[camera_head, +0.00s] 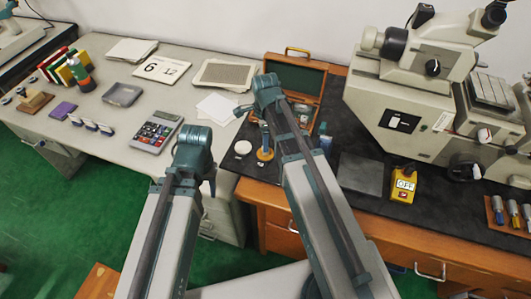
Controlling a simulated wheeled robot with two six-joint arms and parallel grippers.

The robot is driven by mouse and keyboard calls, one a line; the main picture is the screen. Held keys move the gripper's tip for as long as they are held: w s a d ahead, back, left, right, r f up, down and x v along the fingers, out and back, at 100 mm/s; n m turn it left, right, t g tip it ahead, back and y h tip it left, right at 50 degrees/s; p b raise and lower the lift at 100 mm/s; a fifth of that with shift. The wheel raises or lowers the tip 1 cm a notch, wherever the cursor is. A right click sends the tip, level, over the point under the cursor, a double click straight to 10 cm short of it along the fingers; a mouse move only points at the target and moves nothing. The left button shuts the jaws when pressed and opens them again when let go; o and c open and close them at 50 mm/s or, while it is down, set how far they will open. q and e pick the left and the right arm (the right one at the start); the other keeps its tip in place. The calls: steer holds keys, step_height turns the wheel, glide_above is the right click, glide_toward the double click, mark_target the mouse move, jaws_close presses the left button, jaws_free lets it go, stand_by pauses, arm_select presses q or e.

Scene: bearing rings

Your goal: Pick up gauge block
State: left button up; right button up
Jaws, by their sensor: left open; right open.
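An open wooden case (288,52) with a green lining stands at the back of the dark bench top. Small pieces show in its lower part, partly hidden by my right arm. I cannot tell for sure which piece is the gauge block. My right gripper (241,112) is open, to the left of the case, near the white paper. My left gripper (210,188) is open and empty in front of the bench, mostly hidden behind its own wrist and far from the case.
A round brass-coloured stand (265,154) and a white disc (243,147) lie close to my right arm. A dark flat plate (360,174), a yellow OFF box (403,184) and a large microscope (410,100) stand to the right. A calculator (157,131) lies on the left table.

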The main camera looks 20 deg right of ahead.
steer(key=shift+w+d+f+b, duration=0.1)
steer(key=shift+f+b, duration=2.55)
steer(key=shift+f, duration=0.05)
steer(key=shift+r, duration=0.1)
steer(key=shift+c, duration=0.2)
jaws_close()
